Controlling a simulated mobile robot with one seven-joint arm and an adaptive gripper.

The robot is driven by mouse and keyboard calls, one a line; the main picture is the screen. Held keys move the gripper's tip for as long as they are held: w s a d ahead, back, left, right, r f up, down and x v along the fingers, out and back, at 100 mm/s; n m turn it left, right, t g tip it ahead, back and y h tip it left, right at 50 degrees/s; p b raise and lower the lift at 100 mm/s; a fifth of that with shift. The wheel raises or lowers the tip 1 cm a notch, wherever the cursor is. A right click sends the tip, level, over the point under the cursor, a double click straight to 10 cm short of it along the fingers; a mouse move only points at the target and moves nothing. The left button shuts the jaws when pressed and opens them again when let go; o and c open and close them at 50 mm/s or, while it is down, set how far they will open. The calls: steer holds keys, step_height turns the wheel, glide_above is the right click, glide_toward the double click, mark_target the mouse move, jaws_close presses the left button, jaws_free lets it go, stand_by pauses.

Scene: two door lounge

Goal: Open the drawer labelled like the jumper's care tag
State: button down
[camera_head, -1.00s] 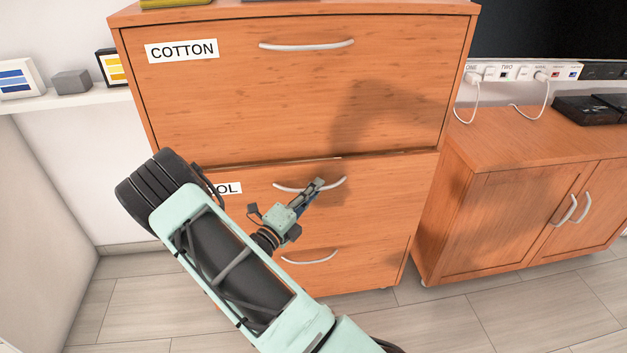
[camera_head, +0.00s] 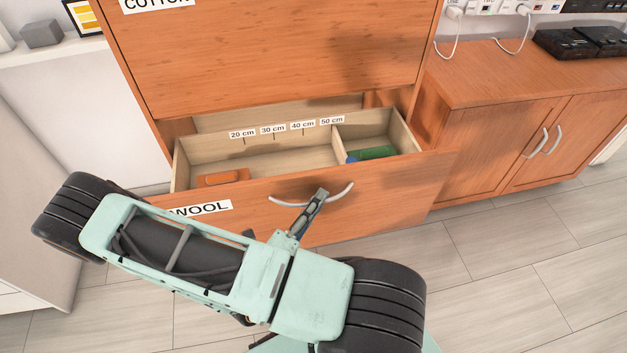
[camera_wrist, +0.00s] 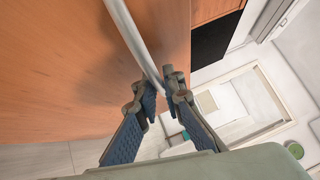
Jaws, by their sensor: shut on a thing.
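The drawer labelled WOOL (camera_head: 398,192) stands pulled out from the wooden cabinet, and its inside shows. Its label (camera_head: 203,209) is partly covered by my arm. In the wrist view my gripper's fingers (camera_wrist: 162,92) close around the handle bar (camera_wrist: 130,29). The drawer above, labelled COTTON (camera_head: 155,3), is shut. No jumper or care tag is visible.
The open drawer holds an orange item (camera_head: 222,177) at left, a green item (camera_head: 376,153) at right and a divider. A low wooden cabinet (camera_head: 488,137) with two shut doors stands at right. A white shelf (camera_head: 60,48) is at left. Floor at lower right is clear.

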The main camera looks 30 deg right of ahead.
steer(key=shift+s+a, duration=0.25)
steer(key=shift+s, duration=0.5)
steer(key=shift+s+a, duration=0.2)
steer(key=shift+s, duration=0.55)
steer(key=c, duration=2)
jaws_free()
steer(key=shift+c, duration=0.2)
steer(key=v, duration=1.2)
steer(key=shift+r, duration=0.1)
